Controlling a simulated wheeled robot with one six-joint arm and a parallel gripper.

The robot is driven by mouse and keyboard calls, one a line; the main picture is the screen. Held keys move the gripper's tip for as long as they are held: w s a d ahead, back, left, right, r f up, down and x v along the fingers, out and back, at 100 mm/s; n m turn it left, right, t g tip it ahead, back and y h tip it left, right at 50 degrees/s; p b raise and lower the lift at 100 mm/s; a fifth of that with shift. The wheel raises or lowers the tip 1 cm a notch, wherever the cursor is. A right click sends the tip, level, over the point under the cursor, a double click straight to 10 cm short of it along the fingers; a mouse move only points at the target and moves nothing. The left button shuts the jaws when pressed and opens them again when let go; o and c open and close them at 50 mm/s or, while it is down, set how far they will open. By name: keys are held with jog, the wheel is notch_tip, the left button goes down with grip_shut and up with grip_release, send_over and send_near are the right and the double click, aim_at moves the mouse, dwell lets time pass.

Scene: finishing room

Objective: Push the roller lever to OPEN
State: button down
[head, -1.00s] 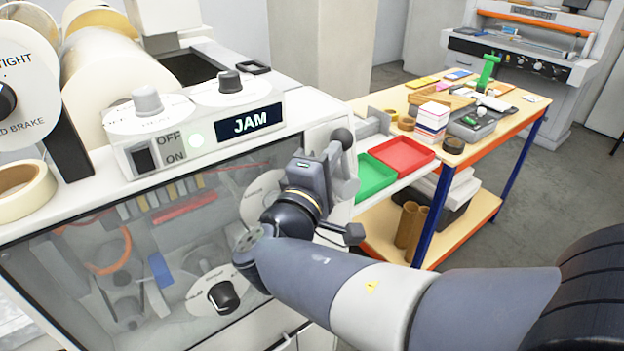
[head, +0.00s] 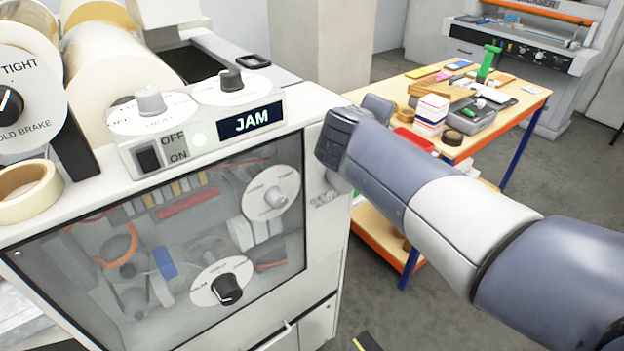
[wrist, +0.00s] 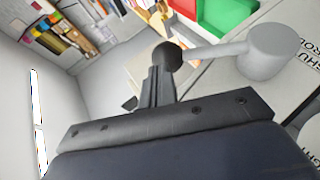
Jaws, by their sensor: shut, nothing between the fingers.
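The roller lever shows in the wrist view as a pale grey arm on a round grey hub (wrist: 272,52), ending in a black ball knob (wrist: 168,56). The knob points left of the hub in that view. My gripper (wrist: 157,73) is shut and empty, with its fingertips right by the knob; I cannot tell whether they touch. In the head view my arm hides the lever and the gripper, at the right end of the white machine (head: 325,245). Partly cut-off lettering shows beside the hub; I cannot read OPEN anywhere. The machine's display (head: 251,121) reads JAM.
A clear front window (head: 100,215) covers dials and rollers. A tape roll (head: 28,190) lies on the machine's left top. To the right stands a work table (head: 525,103) with a red tray (head: 405,143) and several small things. Grey floor (head: 450,310) is open in front.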

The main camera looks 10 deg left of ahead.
jog(key=shift+w+d+f, duration=0.1)
jog(key=shift+w+d, duration=0.15)
jog(key=shift+w, duration=0.05)
jog(key=shift+d, duration=0.1)
dwell(0.3)
